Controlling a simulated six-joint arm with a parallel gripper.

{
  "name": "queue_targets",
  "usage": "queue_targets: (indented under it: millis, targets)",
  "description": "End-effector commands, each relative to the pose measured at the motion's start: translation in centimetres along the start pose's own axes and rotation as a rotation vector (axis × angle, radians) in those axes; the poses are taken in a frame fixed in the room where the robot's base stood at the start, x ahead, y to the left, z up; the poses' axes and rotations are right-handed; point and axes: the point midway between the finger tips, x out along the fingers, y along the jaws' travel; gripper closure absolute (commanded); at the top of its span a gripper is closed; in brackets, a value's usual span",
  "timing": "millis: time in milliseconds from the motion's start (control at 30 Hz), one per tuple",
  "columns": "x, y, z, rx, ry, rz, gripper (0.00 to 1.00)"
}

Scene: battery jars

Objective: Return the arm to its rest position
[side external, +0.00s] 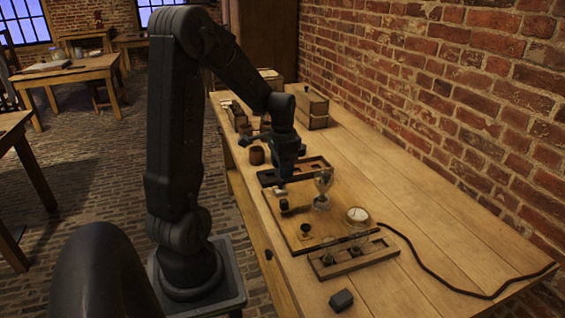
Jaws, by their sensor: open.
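My gripper (284,179) points down over the bench, at the near part of a dark compartmented tray (316,163). Its fingertips are small and dark here, and I see nothing held between them. A glass jar (323,188) stands on a wooden board (290,229) to the right of my gripper. A round white-faced dial (357,214) sits closer to the camera. A wooden rack (384,250) with glass jars in it lies at the board's near end. My arm reaches from its base at the left over the bench.
A small brown cup (256,155) stands left of the tray. Wooden boxes (312,108) stand farther back. A dark block (341,300) lies near the front. A black cable (430,265) runs to the right. A brick wall (450,90) borders the bench (420,210), whose right side is mostly clear.

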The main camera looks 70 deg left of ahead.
Motion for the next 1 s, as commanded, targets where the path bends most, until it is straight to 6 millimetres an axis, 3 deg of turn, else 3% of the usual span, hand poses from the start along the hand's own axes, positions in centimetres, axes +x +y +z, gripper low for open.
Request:
queue_targets:
  millis: [200, 667, 767, 833, 1000]
  targets:
    - [-1.3, 0.0, 0.0, 0.0, 0.0, 0.0, 0.49]
    - [-1.6, 0.3, -0.1, 0.002, 0.004, -0.004, 0.49]
    - [-2.8, 2.1, -0.6, 0.008, 0.028, -0.025, 0.49]
    - [-4.3, 4.5, -1.1, 0.012, 0.06, -0.049, 0.49]
    - [-8.6, 12.7, -0.8, 0.019, 0.19, -0.096, 0.49]
